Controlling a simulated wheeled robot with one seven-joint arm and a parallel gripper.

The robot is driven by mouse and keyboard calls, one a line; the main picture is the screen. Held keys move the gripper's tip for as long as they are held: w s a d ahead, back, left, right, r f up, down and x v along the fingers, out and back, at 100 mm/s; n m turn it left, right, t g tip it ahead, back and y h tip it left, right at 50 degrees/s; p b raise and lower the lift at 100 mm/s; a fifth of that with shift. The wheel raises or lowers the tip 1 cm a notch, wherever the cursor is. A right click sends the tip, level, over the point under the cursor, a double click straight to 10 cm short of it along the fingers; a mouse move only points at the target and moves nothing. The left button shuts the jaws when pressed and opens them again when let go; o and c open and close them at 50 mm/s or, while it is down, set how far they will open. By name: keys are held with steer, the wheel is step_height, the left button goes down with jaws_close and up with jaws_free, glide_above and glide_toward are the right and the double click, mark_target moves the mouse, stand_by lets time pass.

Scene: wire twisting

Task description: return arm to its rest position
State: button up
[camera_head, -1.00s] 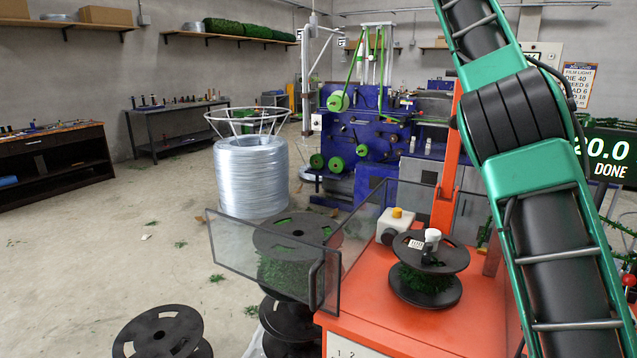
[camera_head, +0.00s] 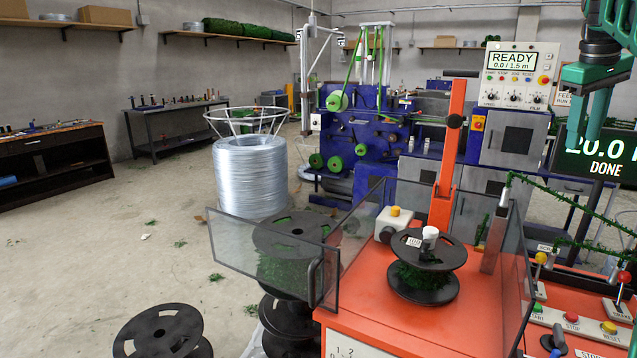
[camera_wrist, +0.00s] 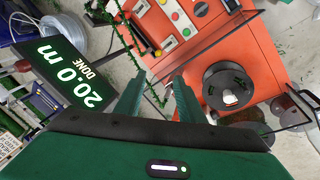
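My gripper (camera_head: 584,135) hangs at the upper right of the head view, in front of the dark display reading DONE (camera_head: 605,160). In the wrist view its two green fingers (camera_wrist: 160,80) stand apart with nothing between them, so it is open and empty. My arm shows only in part at the top right edge of the head view; the rest is out of frame. In the wrist view the gripper is above and apart from the orange bench (camera_wrist: 262,55) and the black spool (camera_wrist: 228,88).
The orange bench top (camera_head: 375,290) carries the spool with green wire (camera_head: 425,275) and a clear guard with its door (camera_head: 270,265) open. An orange post (camera_head: 450,150) rises behind. Control boxes with buttons (camera_head: 572,317) and a green twisted strand (camera_head: 575,203) lie at right.

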steer(key=s+a+f+m+y, duration=0.1)
steer(key=s+a+f+m, duration=0.2)
steer(key=s+f, duration=0.7)
steer(key=s+a+f+m+g+y, duration=0.1)
steer(key=s+a+f+m, duration=0.1)
steer(key=s+a+f, duration=0.4)
steer(key=s+a+f+m+g+y, duration=0.1)
steer(key=s+a+f+m, duration=0.2)
steer(key=s+f, duration=1.2)
steer(key=s+a, duration=0.2)
steer(key=shift+s+a+f+m, duration=0.25)
steer(key=shift+s+a+m, duration=0.05)
steer(key=shift+a, duration=0.05)
steer(key=shift+w+f, duration=0.2)
steer(key=shift+w, duration=0.4)
